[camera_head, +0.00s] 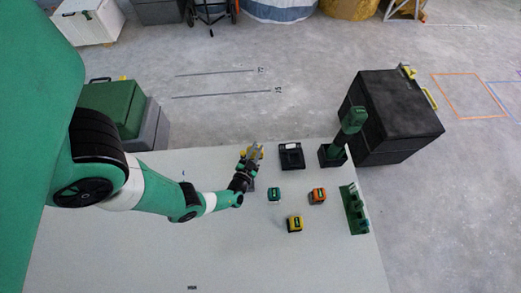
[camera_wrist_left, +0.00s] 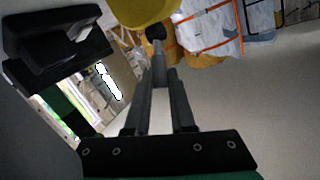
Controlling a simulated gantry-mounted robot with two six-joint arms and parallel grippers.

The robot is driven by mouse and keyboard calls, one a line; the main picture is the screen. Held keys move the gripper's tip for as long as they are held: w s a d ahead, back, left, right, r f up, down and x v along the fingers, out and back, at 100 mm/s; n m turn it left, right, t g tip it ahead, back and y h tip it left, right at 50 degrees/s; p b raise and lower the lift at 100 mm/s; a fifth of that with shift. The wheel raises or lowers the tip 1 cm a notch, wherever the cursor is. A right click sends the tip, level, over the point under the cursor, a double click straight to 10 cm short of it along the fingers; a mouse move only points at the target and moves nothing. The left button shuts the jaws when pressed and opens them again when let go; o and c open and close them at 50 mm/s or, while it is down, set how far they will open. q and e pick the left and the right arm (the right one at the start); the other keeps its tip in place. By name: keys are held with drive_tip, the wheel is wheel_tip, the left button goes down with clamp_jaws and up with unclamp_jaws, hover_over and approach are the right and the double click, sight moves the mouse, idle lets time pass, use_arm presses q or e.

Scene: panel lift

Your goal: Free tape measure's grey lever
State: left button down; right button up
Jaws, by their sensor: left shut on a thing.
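My left gripper (camera_head: 249,163) is at the back edge of the table, at a yellow and grey item (camera_head: 252,151). In the left wrist view, the two dark fingers (camera_wrist_left: 157,82) come together on a narrow grey piece, seemingly the grey lever, just below a black round knob (camera_wrist_left: 156,32). A yellow rounded body (camera_wrist_left: 142,10) is above it, cut off by the frame. Whether it is a tape measure I cannot tell. A teal tape measure (camera_head: 274,194), an orange one (camera_head: 317,196) and a yellow one (camera_head: 295,224) sit apart on the table.
A black tray-like item (camera_head: 291,156) lies at the table's back edge. A green rack (camera_head: 355,208) lies at the right edge. The table's front (camera_head: 130,255) is mostly clear.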

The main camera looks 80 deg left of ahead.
idle(0.3)
use_arm(q)
drive_tip(key=c, duration=0.8)
unclamp_jaws()
drive_tip(key=shift+o, duration=0.2)
use_arm(e)
drive_tip(key=shift+h, duration=0.3)
